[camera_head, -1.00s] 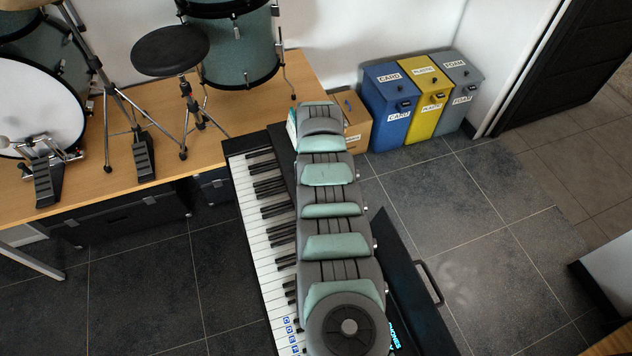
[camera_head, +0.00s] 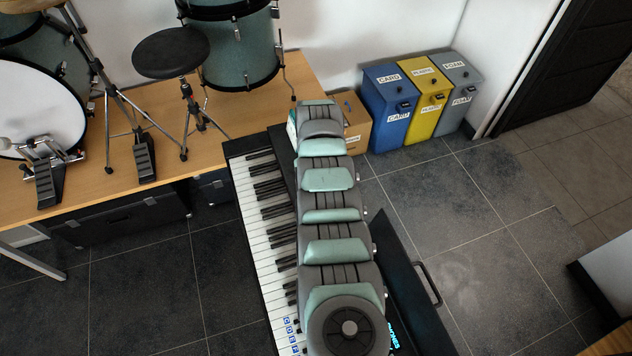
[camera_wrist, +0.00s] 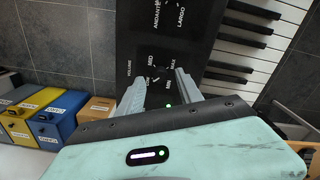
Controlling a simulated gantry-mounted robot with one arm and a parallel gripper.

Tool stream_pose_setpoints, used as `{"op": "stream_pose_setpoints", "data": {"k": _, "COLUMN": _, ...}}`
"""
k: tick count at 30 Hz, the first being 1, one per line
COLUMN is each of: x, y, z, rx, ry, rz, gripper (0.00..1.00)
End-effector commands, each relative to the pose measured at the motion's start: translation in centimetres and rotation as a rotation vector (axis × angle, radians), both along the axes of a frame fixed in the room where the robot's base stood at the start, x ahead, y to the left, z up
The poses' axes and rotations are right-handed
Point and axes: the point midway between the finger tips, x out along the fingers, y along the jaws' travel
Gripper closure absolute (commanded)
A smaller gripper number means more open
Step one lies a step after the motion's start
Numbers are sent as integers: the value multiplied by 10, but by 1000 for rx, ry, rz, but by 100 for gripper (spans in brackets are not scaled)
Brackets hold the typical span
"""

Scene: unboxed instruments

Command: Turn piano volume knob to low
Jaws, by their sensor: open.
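The electric piano shows in the head view with its white and black keys (camera_head: 262,235) along its left side. In the wrist view its black control panel (camera_wrist: 146,30) carries printed labels, including VOLUME, MID, MIN and MAX. My gripper (camera_wrist: 159,78) is open over the volume area, with one grey finger on each side of the MID and MIN markings. A small white mark shows between the fingertips. The dark volume knob is hard to tell from the black panel, and I cannot tell whether the fingers touch it. My arm hides the gripper and knob in the head view.
Blue (camera_head: 389,108), yellow (camera_head: 428,99) and grey (camera_head: 458,90) bins stand at the back right beside a cardboard box (camera_head: 353,122). A wooden platform (camera_head: 110,110) with drums and a stool (camera_head: 170,51) is at the left.

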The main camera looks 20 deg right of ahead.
Motion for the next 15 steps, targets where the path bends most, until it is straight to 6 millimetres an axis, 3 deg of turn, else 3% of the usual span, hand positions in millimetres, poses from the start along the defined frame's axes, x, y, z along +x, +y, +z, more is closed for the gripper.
{"op": "stream_pose_setpoints", "data": {"k": 15, "x": 0, "y": -1, "z": 81, "rx": -1, "ry": -1, "rz": -1, "gripper": 57}}
